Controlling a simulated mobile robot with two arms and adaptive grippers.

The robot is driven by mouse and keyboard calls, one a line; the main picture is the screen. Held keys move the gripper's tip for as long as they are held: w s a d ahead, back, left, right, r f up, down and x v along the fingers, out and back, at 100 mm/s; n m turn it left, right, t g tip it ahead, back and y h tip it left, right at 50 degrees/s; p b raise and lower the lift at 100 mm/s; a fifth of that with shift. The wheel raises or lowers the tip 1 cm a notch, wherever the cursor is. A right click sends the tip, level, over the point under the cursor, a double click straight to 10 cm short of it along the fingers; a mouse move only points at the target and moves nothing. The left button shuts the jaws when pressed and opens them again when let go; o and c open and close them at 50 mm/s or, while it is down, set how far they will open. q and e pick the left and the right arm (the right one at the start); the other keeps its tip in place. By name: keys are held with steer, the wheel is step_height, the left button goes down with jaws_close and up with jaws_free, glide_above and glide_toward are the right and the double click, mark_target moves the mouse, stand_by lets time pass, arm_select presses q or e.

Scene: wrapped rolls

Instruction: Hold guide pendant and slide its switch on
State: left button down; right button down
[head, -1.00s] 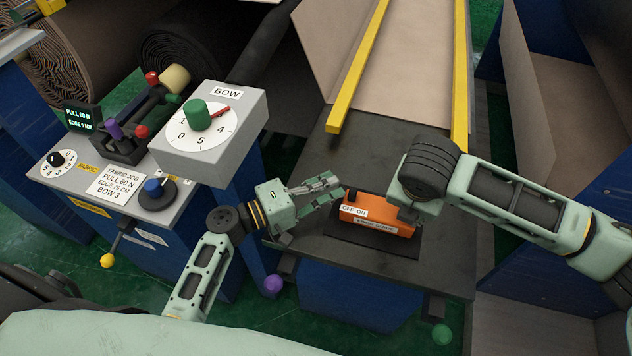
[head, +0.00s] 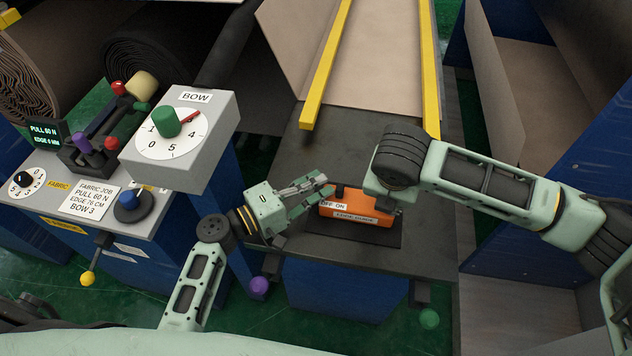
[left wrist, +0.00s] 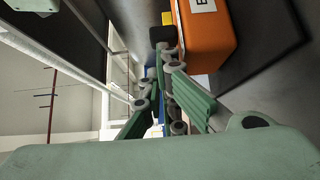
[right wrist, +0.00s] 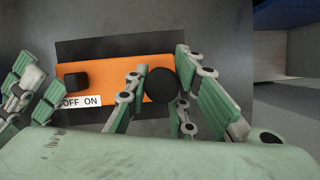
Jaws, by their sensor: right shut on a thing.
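The guide pendant (head: 372,210) is an orange box with an "OFF ON" label, lying on a dark pad on the black table. Its black switch knob (right wrist: 76,82) stands at the OFF end of the label in the right wrist view. My right gripper (right wrist: 158,86) is shut on the round black post (right wrist: 162,85) at the pendant's other end; my arm hides that end in the head view. My left gripper (head: 324,184) is at the pendant's switch end, its fingers together and empty, close to the knob (left wrist: 163,34). I cannot tell whether they touch it.
A grey box with a BOW dial (head: 172,134) and a control panel (head: 60,200) with knobs and levers stand left of my left arm. Yellow rails (head: 326,65) run along the board behind the pendant. The black table (head: 432,235) is clear to the right.

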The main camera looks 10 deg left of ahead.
arm_select(q)
steer(key=a, duration=0.4)
steer(key=shift+s+a+f, duration=0.15)
steer(key=shift+s+a, duration=0.2)
steer(key=shift+s, duration=0.05)
steer(key=v, duration=0.8)
steer(key=shift+s+a, duration=0.25)
arm_select(e)
steer(key=c, duration=1.4)
jaws_free()
steer(key=shift+c, duration=0.2)
